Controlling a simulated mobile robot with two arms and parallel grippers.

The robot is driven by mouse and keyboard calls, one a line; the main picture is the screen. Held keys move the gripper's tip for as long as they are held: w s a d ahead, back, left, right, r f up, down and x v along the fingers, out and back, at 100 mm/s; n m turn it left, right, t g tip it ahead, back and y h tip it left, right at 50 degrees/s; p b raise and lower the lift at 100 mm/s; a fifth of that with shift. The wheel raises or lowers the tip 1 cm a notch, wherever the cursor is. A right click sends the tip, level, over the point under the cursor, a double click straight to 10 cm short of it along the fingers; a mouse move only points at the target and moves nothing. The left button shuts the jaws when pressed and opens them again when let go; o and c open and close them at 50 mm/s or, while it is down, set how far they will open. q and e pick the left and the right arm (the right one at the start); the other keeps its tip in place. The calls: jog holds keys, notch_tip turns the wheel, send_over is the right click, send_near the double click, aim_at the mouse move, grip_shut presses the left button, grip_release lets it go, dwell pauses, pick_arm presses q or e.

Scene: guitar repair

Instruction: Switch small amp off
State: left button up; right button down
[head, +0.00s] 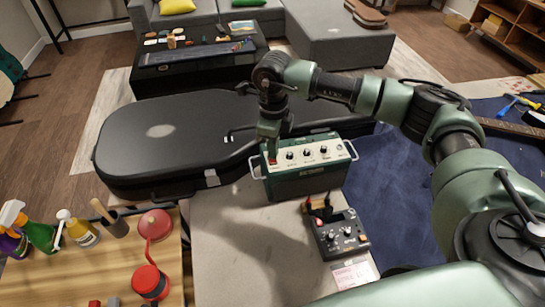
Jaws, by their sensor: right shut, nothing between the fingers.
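The small amp (306,166) is a dark green box with a light control panel, several knobs and side handles. It stands on the grey table (222,235). My right gripper (272,158) points down at the left end of the amp's panel, shut and empty. A small red part, which may be the amp's switch, shows at its fingertips. The gripper hides the area there, so I cannot tell the switch position or whether the fingers touch it. My left gripper is not in view.
A wooden table (60,270) at the left holds spray bottles (42,232) and a red tool (150,281). A blue mat (395,180) lies at the right.

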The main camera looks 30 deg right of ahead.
jog(key=shift+f+b, duration=0.75)
jog(key=shift+f, duration=0.2)
dwell(0.6)
jog(key=shift+r, duration=0.2)
jog(key=shift+r+p, duration=2)
jog(key=shift+r, duration=1.4)
jog(key=shift+f, duration=0.1)
